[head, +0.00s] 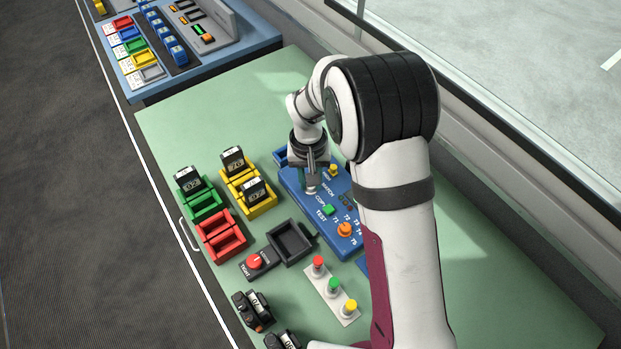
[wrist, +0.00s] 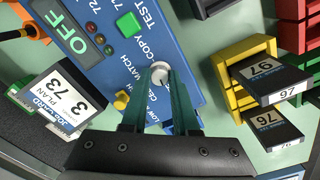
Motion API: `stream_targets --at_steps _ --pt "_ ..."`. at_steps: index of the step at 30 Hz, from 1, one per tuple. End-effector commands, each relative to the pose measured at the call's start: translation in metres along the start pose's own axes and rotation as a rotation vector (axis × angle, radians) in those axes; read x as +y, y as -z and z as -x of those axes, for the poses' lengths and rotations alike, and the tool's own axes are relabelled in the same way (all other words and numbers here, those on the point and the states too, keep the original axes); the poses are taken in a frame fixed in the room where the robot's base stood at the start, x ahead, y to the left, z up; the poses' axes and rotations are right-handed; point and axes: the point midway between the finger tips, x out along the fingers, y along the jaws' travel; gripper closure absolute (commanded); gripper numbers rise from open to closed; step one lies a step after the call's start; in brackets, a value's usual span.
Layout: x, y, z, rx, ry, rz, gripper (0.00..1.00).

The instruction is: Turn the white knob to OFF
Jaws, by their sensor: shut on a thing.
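The white knob (wrist: 160,75) sits on the blue panel (wrist: 185,55). My gripper (wrist: 161,85) is shut on it, with one green finger on each side. A thin dark mark shows on the knob, but its exact pointing is hard to read. A green display (wrist: 62,30) on the panel reads OFF. In the head view my gripper (head: 311,188) reaches down onto the blue panel (head: 335,240), and the knob is mostly hidden there.
The panel also carries a green button (head: 328,210), an orange knob (head: 345,229) and a yellow knob (head: 333,169). Yellow holders (head: 262,208) with black numbered blocks stand to the left. A black tray (head: 290,242) lies near the panel. Green table shows bare at upper left.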

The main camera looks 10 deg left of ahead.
Motion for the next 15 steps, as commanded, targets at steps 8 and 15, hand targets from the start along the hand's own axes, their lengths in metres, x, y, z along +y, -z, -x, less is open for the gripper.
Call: stream_targets --at_steps 8,15 --pt "0.0003 0.0014 0.0003 0.008 0.0 0.117 1.0" --pt "0.0003 0.0016 0.0003 0.009 0.0 0.156 1.0"
